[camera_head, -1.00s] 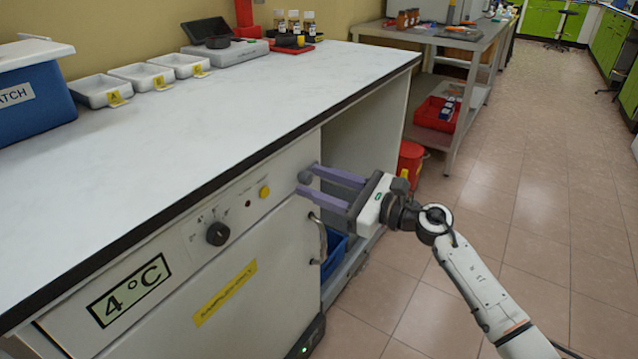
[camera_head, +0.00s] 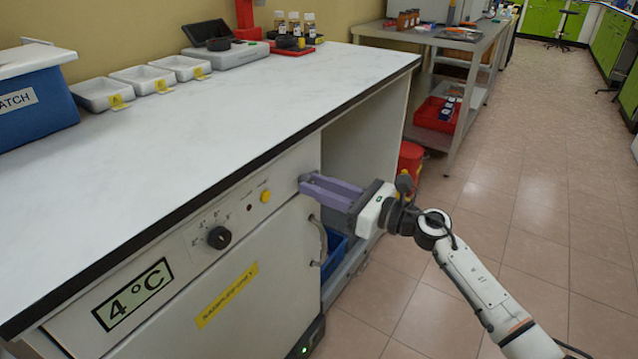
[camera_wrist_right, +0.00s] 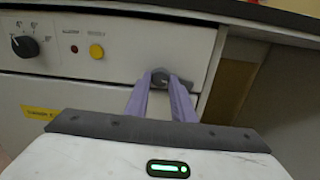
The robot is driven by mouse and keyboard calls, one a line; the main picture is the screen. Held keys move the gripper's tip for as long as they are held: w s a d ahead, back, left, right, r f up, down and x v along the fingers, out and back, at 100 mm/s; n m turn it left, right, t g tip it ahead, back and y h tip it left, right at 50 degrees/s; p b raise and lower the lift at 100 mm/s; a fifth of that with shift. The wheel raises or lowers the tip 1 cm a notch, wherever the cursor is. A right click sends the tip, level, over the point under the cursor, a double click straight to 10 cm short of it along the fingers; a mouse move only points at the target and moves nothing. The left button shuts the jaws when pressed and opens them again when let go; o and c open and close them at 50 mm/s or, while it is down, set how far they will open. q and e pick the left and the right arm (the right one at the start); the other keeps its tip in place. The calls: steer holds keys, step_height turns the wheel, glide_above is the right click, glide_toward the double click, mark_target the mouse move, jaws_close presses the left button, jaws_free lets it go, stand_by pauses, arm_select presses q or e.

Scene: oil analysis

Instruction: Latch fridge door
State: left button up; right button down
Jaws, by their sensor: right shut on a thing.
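The fridge (camera_head: 230,295) is the white unit under the counter, with a 4 °C display and a yellow label on its door. The door looks flush with the front. Its curved handle (camera_head: 322,243) is at the door's right edge. The latch (camera_wrist_right: 160,76) is a small grey knob at the right end of the control panel. My right gripper (camera_head: 308,185) is shut on the latch, its purple fingers on either side of it; the wrist view shows this too. The fingers hide much of the latch in the head view. My left gripper is not in view.
The panel has a black dial (camera_head: 219,237) and a yellow button (camera_head: 265,196). A blue bin (camera_head: 337,250) sits in the open bay right of the fridge. White trays (camera_head: 100,95) stand on the counter. The floor at right is clear.

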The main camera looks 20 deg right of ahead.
arm_select(q)
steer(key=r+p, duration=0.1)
steer(key=p, duration=0.2)
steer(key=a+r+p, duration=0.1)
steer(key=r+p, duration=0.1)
steer(key=p, duration=0.2)
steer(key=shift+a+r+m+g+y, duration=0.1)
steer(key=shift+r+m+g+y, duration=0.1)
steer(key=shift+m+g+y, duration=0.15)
arm_select(e)
steer(key=m, duration=1.5)
steer(key=shift+s+a+t, duration=0.1)
steer(key=shift+t, duration=0.2)
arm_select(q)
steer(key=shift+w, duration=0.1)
arm_select(e)
steer(key=shift+m, duration=0.3)
steer(key=c, duration=1.5)
jaws_free()
arm_select(q)
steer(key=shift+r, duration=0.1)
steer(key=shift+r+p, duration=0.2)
steer(key=shift+p, duration=0.3)
arm_select(e)
steer(key=v, duration=1)
steer(key=shift+s, duration=0.2)
